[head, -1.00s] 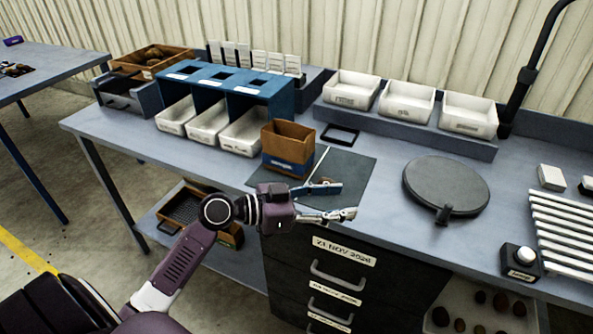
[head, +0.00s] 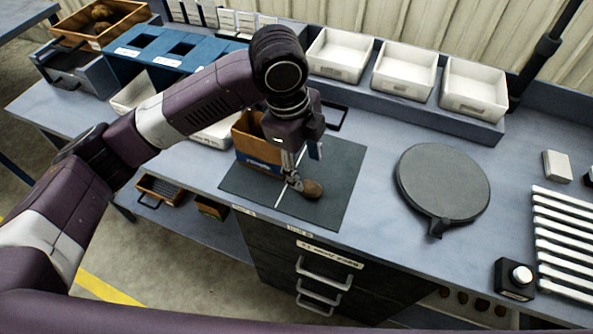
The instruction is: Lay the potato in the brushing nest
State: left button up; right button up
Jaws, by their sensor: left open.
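A brown potato (head: 313,189) lies on the dark mat (head: 342,170) near its front, right of a white line. My left gripper (head: 305,170) points down over the mat, open, with its fingers just above and behind the potato. One finger comes close to the potato's left side; I cannot tell if it touches. No part in view is clearly marked as the brushing nest. My right gripper is not in view.
A brown and blue box (head: 257,150) stands left of my left gripper. A round dark plate (head: 443,182) lies to the right, with clear table between it and the mat. White trays (head: 404,72) line the back. A black square frame (head: 338,117) lies behind the mat.

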aim_at(310, 185)
pick_arm(q)
jog(key=shift+f, duration=0.4)
jog(key=f, duration=0.1)
jog(key=f+p, duration=0.1)
jog(key=shift+s+d+f, duration=0.2)
jog(key=shift+d+f, duration=0.1)
jog(key=f, duration=0.2)
jog(key=f+p, duration=0.1)
jog(key=shift+w+d+f, duration=0.2)
jog(key=shift+d+f, duration=0.1)
jog(key=shift+f, duration=0.25)
grip_shut()
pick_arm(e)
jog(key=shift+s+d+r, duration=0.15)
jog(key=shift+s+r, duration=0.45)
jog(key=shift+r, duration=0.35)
pick_arm(q)
jog(key=shift+r, duration=0.15)
